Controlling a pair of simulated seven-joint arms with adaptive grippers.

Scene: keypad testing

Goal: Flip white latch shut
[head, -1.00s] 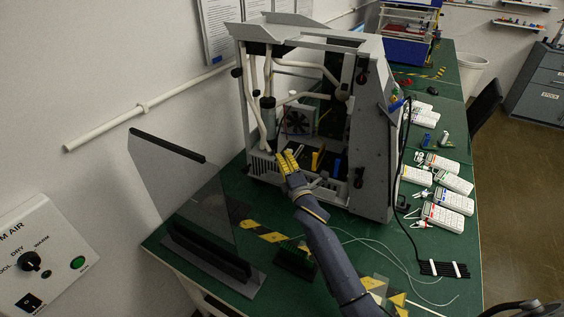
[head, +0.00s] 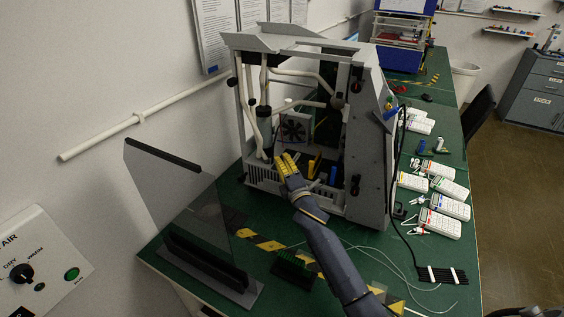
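A grey, open-fronted machine (head: 370,170) stands on the green bench, with white pipes (head: 300,73), a fan (head: 293,130) and dark parts inside. I cannot pick out the white latch for certain; it is too small or hidden behind my gripper. My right gripper (head: 287,162), with yellow fingertips, is at the machine's lower front opening. It covers part of the lower front edge. Whether it touches anything is unclear, and the gap between its fingers is not clear. My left gripper is not in view.
A clear upright panel in a black base (head: 205,262) stands left of my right arm. Several white keypad devices (head: 440,222) lie right of the machine. A black cable and thin pale wires cross the green bench (head: 385,245). A control box (head: 45,265) is at lower left.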

